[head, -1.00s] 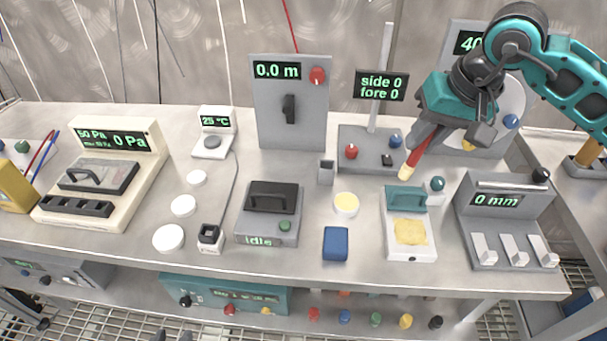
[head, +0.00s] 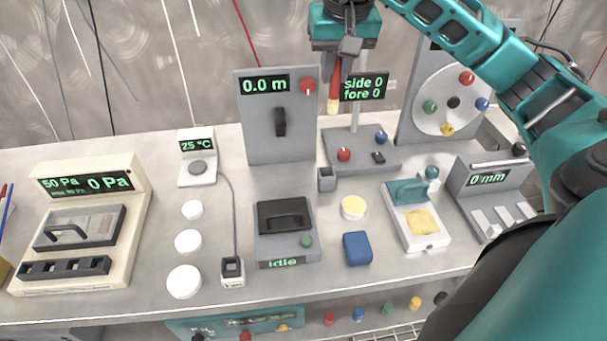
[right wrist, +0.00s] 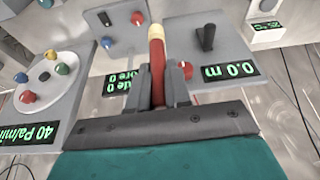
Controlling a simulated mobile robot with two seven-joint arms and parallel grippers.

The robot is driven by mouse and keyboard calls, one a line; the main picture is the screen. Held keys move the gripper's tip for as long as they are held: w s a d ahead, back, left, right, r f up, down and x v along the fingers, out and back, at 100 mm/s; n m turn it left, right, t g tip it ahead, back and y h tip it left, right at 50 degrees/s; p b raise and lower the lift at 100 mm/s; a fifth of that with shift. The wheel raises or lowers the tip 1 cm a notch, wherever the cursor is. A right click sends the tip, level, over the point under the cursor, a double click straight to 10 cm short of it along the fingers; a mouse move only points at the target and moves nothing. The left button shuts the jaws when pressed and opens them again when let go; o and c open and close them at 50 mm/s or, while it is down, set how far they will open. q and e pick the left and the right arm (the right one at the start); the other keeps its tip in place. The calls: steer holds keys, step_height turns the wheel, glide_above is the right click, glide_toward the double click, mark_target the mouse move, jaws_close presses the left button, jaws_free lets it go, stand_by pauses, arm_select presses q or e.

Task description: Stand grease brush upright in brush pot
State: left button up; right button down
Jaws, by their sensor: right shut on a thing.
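The grease brush (head: 335,90) has a red handle and a cream tip. My right gripper (head: 345,62) is shut on its handle and holds it roughly upright, tip down, in the air. In the right wrist view the brush (right wrist: 156,60) stands out between the fingers (right wrist: 160,82). The small grey square cup (head: 326,180), which looks like the brush pot, stands on the bench below the brush in the picture, clear of it. I cannot see anything in its opening. My left gripper is not in view.
The grey 0.0 m panel (head: 265,145) stands left of the brush. The "side/fore" display (head: 364,87) on a post is close on its right. A yellow-topped round tin (head: 353,207), a blue block (head: 357,249) and the idle box (head: 286,243) surround the cup's front.

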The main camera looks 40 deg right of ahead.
steer(key=shift+w+a+f, duration=0.1)
steer(key=shift+w, duration=0.05)
steer(key=shift+f+b, duration=1)
steer(key=shift+f, duration=8.8)
steer(key=shift+f, duration=0.25)
steer(key=c, duration=1.1)
jaws_free()
steer(key=shift+r, duration=0.1)
